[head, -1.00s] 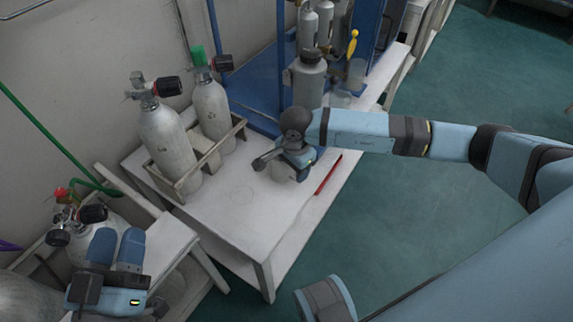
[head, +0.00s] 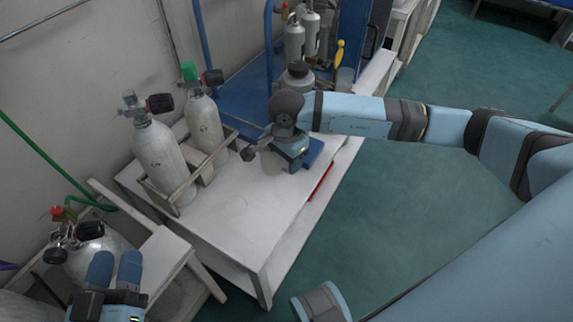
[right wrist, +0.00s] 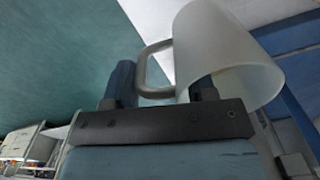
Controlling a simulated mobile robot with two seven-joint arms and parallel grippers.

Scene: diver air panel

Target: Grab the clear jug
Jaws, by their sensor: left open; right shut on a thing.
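The clear jug (right wrist: 225,65) is a translucent, whitish cup with a handle (right wrist: 150,70), large in the right wrist view. My right gripper (right wrist: 161,92) is shut on it at the handle side, with one finger beside the handle and the other at the jug's wall. In the head view my right gripper (head: 292,152) is over the white table, and the wrist hides most of the jug. I cannot tell whether the jug touches the table. My left gripper (head: 114,270) is open and empty at the lower left.
Two grey cylinders (head: 160,155) stand in a wooden rack on the white table (head: 225,225). A red bar (head: 321,183) lies near the table's right edge. The table's front is clear.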

